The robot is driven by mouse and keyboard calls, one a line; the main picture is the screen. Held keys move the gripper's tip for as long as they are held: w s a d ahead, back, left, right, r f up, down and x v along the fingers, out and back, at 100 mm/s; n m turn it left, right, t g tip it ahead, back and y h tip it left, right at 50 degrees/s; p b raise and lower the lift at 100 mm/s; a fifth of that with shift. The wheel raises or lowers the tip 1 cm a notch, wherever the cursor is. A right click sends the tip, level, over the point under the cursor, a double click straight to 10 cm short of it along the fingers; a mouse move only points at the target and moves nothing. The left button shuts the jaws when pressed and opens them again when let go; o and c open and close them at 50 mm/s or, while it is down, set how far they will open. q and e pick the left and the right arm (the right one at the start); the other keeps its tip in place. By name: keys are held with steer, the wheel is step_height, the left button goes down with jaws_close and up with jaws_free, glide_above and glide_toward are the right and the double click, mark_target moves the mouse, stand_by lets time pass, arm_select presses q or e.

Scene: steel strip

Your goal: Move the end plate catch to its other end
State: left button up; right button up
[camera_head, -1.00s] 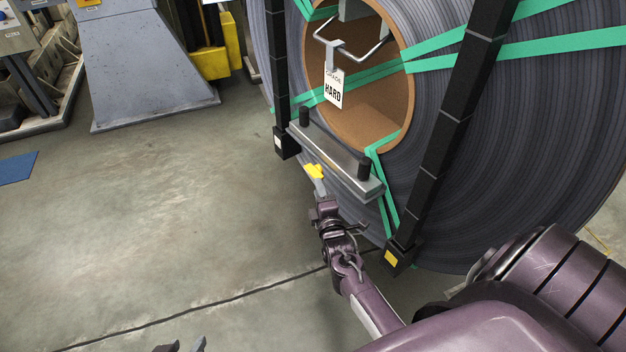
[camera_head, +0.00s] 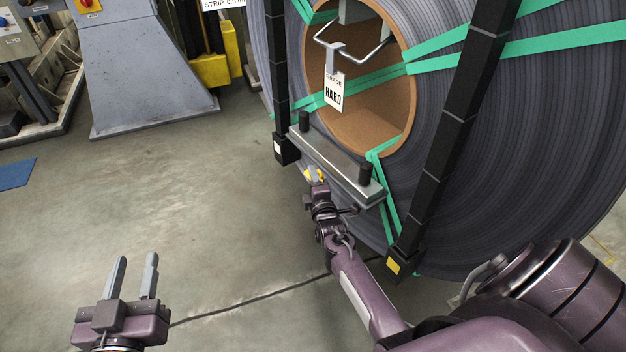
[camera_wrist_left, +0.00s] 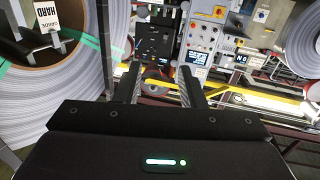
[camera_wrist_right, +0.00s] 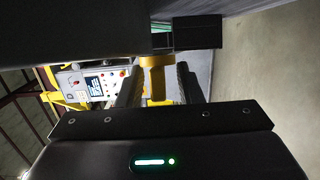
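The end plate (camera_head: 330,158) is a grey steel bar with two black knobs, in front of the coil's bore in the head view. The yellow catch (camera_head: 309,176) is at the plate's lower edge, partly hidden by my right gripper. In the right wrist view the yellow catch (camera_wrist_right: 155,75) stands between the fingers of my right gripper (camera_wrist_right: 158,85), with gaps visible beside it. The right gripper looks open around it. My left gripper (camera_head: 136,260) is open and empty over the floor at lower left, apart from the plate; its fingers also show in the left wrist view (camera_wrist_left: 160,88).
The big steel coil (camera_head: 540,150) with green bands fills the right side. Black posts (camera_head: 455,125) stand in front of it. A tag reading HARD (camera_head: 334,92) hangs in the bore. A grey machine base (camera_head: 145,75) stands at the back left. The floor between is clear.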

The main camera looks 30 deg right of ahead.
steer(key=shift+w, duration=0.15)
arm_select(q)
steer(key=shift+r, duration=0.5)
arm_select(e)
jaws_close()
